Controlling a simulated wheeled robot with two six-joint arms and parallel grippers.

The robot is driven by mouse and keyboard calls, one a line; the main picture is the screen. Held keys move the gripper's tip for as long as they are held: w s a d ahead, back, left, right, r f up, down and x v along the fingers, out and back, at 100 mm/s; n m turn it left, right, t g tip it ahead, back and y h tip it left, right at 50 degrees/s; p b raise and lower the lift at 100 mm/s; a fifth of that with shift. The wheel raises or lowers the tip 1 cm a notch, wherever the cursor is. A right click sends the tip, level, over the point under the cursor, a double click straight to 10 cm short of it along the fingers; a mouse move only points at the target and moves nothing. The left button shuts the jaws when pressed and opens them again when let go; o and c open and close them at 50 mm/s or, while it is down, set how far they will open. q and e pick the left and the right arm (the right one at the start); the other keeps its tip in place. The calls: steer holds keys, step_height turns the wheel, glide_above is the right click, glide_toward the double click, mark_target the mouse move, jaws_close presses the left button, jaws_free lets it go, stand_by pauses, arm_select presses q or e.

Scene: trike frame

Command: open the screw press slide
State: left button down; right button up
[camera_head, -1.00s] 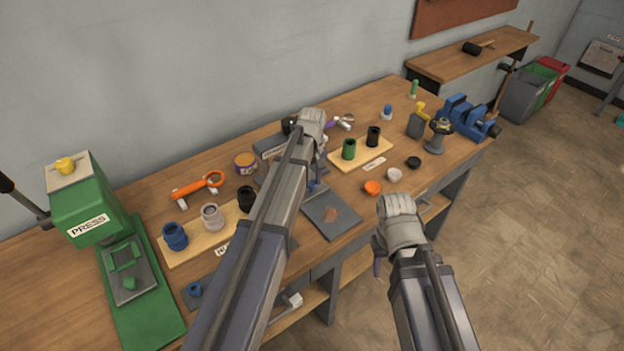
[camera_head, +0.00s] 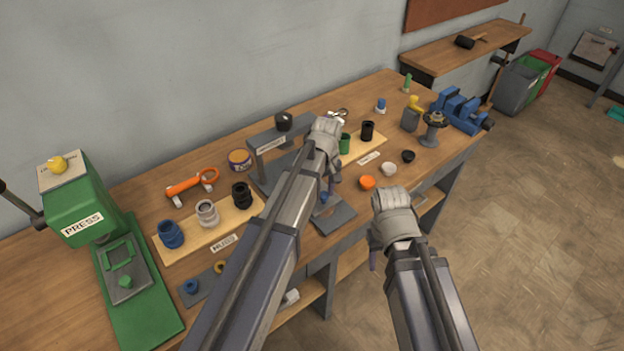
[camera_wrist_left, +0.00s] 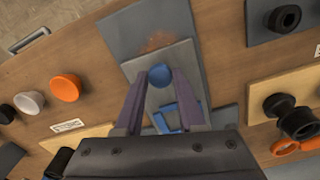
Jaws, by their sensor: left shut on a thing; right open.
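The grey screw press (camera_head: 258,160) stands mid-bench, with a black knob (camera_head: 283,122) on top and my left arm hiding part of it. Its slide, a grey plate (camera_wrist_left: 155,100) with a blue square fixture (camera_wrist_left: 178,118) and a round blue knob (camera_wrist_left: 160,76), sticks out over the darker base plate (camera_wrist_left: 130,30). My left gripper (camera_wrist_left: 159,84) has its purple fingers on both sides of the blue knob, which also shows in the head view (camera_head: 323,197). My right gripper (camera_head: 374,262) is open and apart, before the bench's front edge; its fingers are mostly hidden.
A green press (camera_head: 80,205) stands at the left. A wooden board (camera_head: 228,222) with several fittings lies left of the grey press. Orange (camera_head: 367,183), white (camera_head: 388,169) and black caps sit to the right. A blue vise (camera_head: 460,110) is at the far right end.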

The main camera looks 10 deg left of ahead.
arm_select(q)
steer(key=s+d, duration=0.4)
steer(key=d, duration=0.1)
steer(key=shift+d, duration=0.1)
steer(key=c, duration=0.5)
jaws_free()
step_height(320, 180, up, 8)
steer(key=p, duration=0.8)
steer(key=shift+f, duration=0.1)
